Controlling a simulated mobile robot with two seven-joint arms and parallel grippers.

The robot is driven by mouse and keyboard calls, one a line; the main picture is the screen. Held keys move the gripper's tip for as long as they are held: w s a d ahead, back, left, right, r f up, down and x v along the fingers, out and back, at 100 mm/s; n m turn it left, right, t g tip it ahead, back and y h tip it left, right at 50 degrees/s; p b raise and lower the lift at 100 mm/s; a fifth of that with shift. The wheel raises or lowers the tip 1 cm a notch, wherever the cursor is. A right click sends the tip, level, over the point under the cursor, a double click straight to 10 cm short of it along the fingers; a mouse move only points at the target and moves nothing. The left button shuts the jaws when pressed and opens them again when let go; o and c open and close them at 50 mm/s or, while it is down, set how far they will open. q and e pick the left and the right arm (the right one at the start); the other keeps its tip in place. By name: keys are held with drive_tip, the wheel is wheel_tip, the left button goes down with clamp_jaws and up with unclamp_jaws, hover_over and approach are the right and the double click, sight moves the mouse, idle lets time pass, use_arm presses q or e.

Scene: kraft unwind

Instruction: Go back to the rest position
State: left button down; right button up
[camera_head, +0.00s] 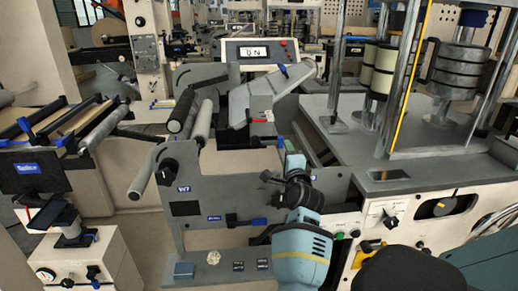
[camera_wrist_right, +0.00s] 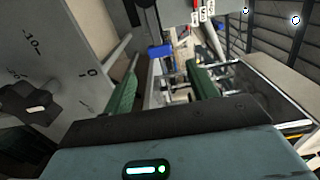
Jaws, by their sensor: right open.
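My right arm (camera_head: 302,255) comes up from the bottom of the head view, in front of a grey roller machine (camera_head: 230,180). Its wrist is bent and points away from me, beside the machine's plate. The right gripper's fingers are not clear in the head view. In the right wrist view my right gripper (camera_wrist_right: 163,88) has two green fingers spread wide apart, with nothing held between them. My left arm and left gripper are not in view.
A bench with steel posts (camera_head: 400,80) stands close on the right. A beige cabinet (camera_head: 85,262) stands at lower left. In the right wrist view a grey panel with a black knob (camera_wrist_right: 40,106) is close at left.

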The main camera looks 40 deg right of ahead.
drive_tip(key=s+a+f+n+g+y, duration=0.3)
drive_tip(key=s+a+f+n+y, duration=0.1)
drive_tip(key=s+a+f+n, duration=0.5)
drive_tip(key=s+a+f+n+g+y, duration=0.3)
drive_tip(key=s+a+f+n, duration=0.4)
drive_tip(key=f, duration=0.4)
drive_tip(key=s+a+f+n+g+y, duration=0.1)
drive_tip(key=s+a+f+n+g, duration=0.2)
drive_tip(key=s, duration=0.7)
drive_tip(key=s+a+f+n+g+y, duration=0.1)
drive_tip(key=s+a+n+g, duration=0.3)
drive_tip(key=s, duration=0.6)
drive_tip(key=s+a+f+n+g+y, duration=0.1)
drive_tip(key=s+a+f+n+g, duration=0.3)
drive_tip(key=s, duration=0.6)
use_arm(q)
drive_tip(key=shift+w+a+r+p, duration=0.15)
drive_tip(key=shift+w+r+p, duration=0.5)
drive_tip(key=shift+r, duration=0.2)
use_arm(e)
drive_tip(key=w+a+f+t+y, duration=0.1)
drive_tip(key=w+a+f+t, duration=0.2)
drive_tip(key=w+f+t, duration=0.3)
drive_tip(key=w+t, duration=0.2)
drive_tip(key=t, duration=0.2)
drive_tip(key=shift+a+f+m+t+y, duration=0.2)
drive_tip(key=shift+m+t+y, duration=0.1)
